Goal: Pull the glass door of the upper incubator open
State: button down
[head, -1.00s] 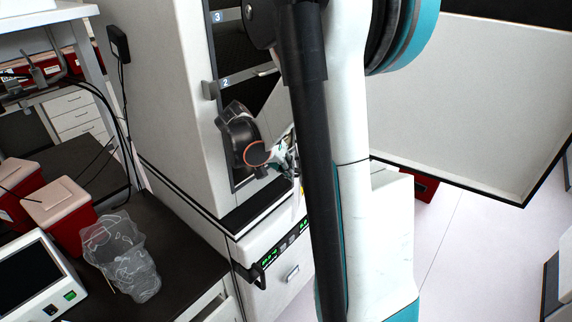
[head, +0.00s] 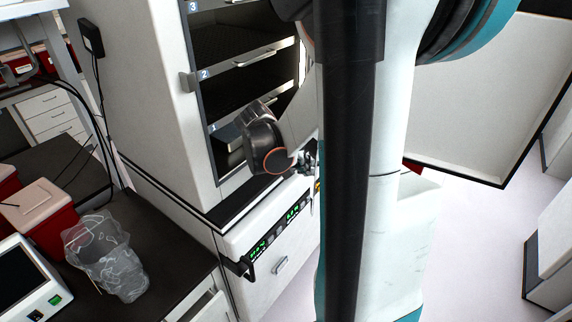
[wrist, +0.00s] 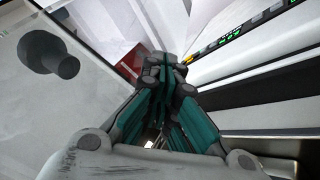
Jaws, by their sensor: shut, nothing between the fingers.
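The upper incubator (head: 140,110) is the tall white cabinet left of centre in the head view. Its numbered shelves show through the front opening. The glass door shows in the wrist view as a clear pane at the left, with a dark round knob (wrist: 48,52). It appears to stand out from the incubator front, at an angle. In the head view the door is mostly hidden behind my arm. My gripper (head: 308,162) is in front of the lower front of the opening. In the wrist view its fingers (wrist: 166,70) are closed together and empty, between pane and incubator front, apart from the knob.
A lower unit with a green-lit display (head: 278,235) sits below. A large white panel (head: 455,95) stands out at the right. A dark bench (head: 185,262) at the left holds a red bin (head: 45,220) and a clear crumpled bag (head: 105,258). Pale floor is free at the right.

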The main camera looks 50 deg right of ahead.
jog(key=s+d+n+t+b, duration=0.2)
jog(key=s+d+n+t, duration=0.15)
jog(key=s+d, duration=0.95)
jog(key=s+d+b, duration=0.2)
jog(key=s+d, duration=0.1)
jog(key=d, duration=0.7)
jog(key=s+d+b, duration=0.1)
jog(key=s+d, duration=0.2)
jog(key=d, duration=0.8)
jog(key=shift+d+n+g+b, duration=0.25)
jog(key=shift+n+g+b, duration=0.1)
jog(key=shift+g, duration=0.1)
jog(key=shift+r, duration=0.15)
